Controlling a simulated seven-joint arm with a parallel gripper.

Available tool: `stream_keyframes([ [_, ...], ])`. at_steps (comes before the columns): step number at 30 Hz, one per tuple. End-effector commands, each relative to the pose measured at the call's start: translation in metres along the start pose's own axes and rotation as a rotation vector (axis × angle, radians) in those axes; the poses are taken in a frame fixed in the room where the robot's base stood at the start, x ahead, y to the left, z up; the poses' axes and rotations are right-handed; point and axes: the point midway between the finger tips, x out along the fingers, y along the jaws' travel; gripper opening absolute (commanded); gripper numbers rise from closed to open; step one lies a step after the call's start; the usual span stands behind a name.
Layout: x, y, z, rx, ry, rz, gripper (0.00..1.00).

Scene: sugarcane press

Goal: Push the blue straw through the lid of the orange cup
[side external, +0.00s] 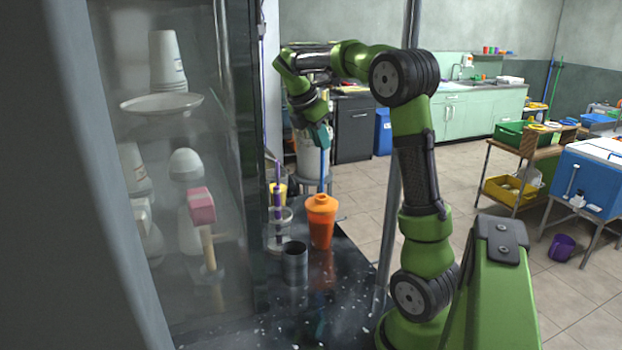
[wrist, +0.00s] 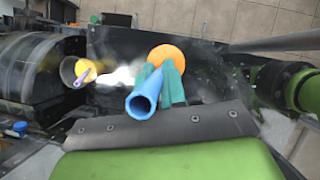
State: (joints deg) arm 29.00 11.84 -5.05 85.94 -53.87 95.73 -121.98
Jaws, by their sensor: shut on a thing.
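The orange cup (side external: 321,222) with its orange lid stands upright on the dark speckled counter. The blue straw (side external: 322,168) is upright above the lid in the side view. My gripper (side external: 320,137) is shut on the straw near its top, above the cup. In the wrist view the blue straw (wrist: 145,92) points toward the camera between my teal fingers (wrist: 168,84), with the orange lid (wrist: 167,56) behind it. The straw's lower end is close to the lid's top; I cannot tell whether it touches or enters the lid.
A dark metal cup (side external: 295,263) stands in front-left of the orange cup. A glass cabinet (side external: 180,120) borders the counter's left. The front counter (side external: 325,320) is clear.

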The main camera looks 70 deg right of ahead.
Motion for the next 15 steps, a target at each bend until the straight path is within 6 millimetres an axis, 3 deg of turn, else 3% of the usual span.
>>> stream_keyframes([
  [15, 0.016, 0.0, -0.008, -0.002, 0.0, -0.001, 0.0],
])
